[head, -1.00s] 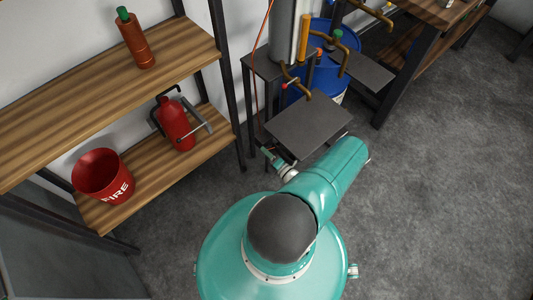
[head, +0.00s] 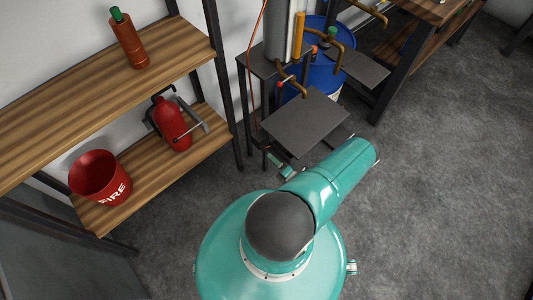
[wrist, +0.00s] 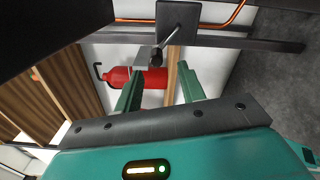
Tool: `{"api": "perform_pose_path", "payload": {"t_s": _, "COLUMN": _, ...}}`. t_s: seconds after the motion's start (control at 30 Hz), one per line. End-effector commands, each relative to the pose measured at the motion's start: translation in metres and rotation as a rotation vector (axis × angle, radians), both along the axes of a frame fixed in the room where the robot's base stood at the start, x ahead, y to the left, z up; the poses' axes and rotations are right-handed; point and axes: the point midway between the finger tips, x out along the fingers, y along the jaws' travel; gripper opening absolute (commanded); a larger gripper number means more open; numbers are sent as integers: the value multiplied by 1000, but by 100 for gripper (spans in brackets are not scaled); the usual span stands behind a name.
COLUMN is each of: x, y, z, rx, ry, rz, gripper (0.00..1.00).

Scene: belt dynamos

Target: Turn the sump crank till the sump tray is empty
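In the wrist view a crank with a thin grey rod and a dark knob (wrist: 155,57) hangs from a dark square plate (wrist: 178,14). My gripper (wrist: 160,72) is open, with its two teal fingers apart. The knob shows between the fingertips; I cannot tell whether either finger touches it. In the head view a flat dark grey plate (head: 305,121) lies beyond my arm; I cannot tell whether this is the sump tray or what it holds.
A wooden shelf (head: 75,98) on the left holds a brown bottle (head: 129,40), a red extinguisher (head: 173,124) and a red fire bucket (head: 100,178). A blue drum (head: 322,78), grey cylinder and brown pipes stand behind the plate. The floor (head: 450,190) at right is clear.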

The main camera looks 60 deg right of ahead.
Motion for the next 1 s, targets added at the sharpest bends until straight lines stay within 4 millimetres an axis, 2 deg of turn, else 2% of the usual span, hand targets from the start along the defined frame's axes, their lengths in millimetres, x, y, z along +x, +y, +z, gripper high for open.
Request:
{"api": "perform_pose_path", "payload": {"t_s": 0.03, "x": -12, "y": 2, "z": 0, "rx": 0, "ry": 1, "rz": -2, "gripper": 40}}
{"api": "perform_pose_path", "payload": {"t_s": 0.2, "x": -47, "y": 10, "z": 0, "rx": 0, "ry": 0, "rz": -3, "gripper": 40}}
{"api": "perform_pose_path", "payload": {"t_s": 0.4, "x": -70, "y": 15, "z": 0, "rx": -1, "ry": 0, "rz": -2, "gripper": 40}}
{"api": "perform_pose_path", "payload": {"t_s": 0.83, "x": -72, "y": 15, "z": -1, "rx": -23, "ry": 6, "rz": 0, "gripper": 40}}
{"api": "perform_pose_path", "payload": {"t_s": 0.93, "x": -70, "y": 13, "z": -2, "rx": -121, "ry": 32, "rz": 3, "gripper": 40}}
{"api": "perform_pose_path", "payload": {"t_s": 1.0, "x": -67, "y": 10, "z": -3, "rx": -245, "ry": 65, "rz": 5, "gripper": 40}}
